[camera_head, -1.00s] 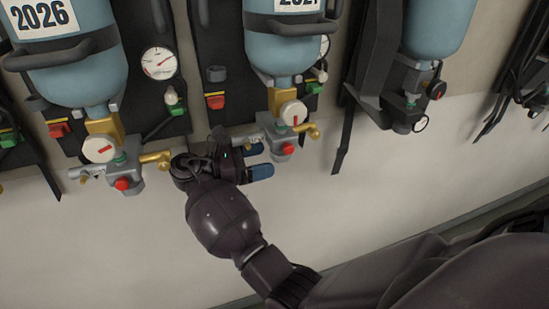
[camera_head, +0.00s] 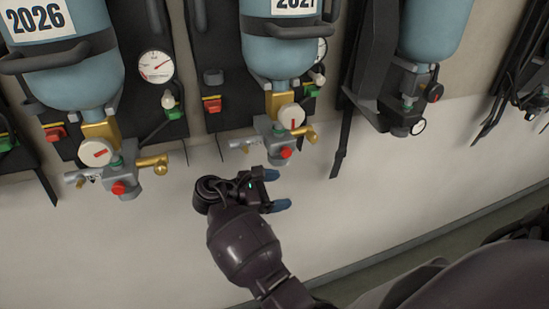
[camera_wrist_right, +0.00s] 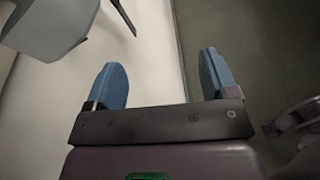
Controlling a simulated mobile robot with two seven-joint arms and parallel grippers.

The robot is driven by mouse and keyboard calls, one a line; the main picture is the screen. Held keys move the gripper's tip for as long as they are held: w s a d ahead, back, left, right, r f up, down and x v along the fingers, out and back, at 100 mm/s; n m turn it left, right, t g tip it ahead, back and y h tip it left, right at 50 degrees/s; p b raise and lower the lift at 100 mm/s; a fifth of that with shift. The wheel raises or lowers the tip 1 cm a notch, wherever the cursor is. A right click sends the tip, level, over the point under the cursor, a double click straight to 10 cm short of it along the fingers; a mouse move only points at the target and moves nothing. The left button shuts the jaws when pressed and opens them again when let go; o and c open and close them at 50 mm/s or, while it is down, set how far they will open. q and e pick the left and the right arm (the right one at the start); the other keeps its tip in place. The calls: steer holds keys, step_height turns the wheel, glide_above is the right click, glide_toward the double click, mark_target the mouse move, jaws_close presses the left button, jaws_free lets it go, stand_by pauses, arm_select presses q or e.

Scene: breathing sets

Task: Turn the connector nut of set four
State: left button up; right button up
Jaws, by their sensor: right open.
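Breathing sets with blue cylinders hang on the wall; which one is set four I cannot tell from the labels. The left set (camera_head: 70,75), marked 2026, has a brass fitting (camera_head: 152,164) at its valve. The middle set (camera_head: 280,58), with a partly cut-off label, has a brass connector (camera_head: 305,134) beside a red knob. My right gripper (camera_head: 282,190) is open and empty, below and apart from the middle set's valve. In the right wrist view its two blue fingers (camera_wrist_right: 162,75) stand apart with nothing between them. My left gripper is not in view.
A third set (camera_head: 420,60) hangs to the right, with a black strap hanging beside it. Part of another set (camera_head: 535,95) shows at the far right edge. The pale wall (camera_head: 110,250) below the sets is clear. Dark floor (camera_wrist_right: 250,40) shows in the right wrist view.

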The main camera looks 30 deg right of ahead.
steer(key=s+d+f+m+t+y, duration=0.4)
steer(key=s+f+m+y, duration=0.15)
steer(key=s+f, duration=0.55)
steer(key=s+a+f+m+t+y, duration=0.2)
steer(key=s+f+m+y, duration=0.1)
steer(key=s+y, duration=0.15)
steer(key=m+t+y+b, duration=0.2)
steer(key=m+t+y, duration=0.8)
steer(key=m+y, duration=1.45)
glide_toward(279, 157)
step_height(279, 157, up, 4)
steer(key=s+m+h, duration=0.1)
steer(key=m+h, duration=0.6)
steer(key=p+x, duration=0.1)
steer(key=x, duration=0.4)
steer(key=p+x, duration=0.1)
steer(key=x, duration=0.2)
steer(key=shift+w+f+p, duration=0.15)
steer(key=shift+f+p, duration=0.1)
steer(key=shift+p, duration=0.1)
steer(key=shift+w+a, duration=0.5)
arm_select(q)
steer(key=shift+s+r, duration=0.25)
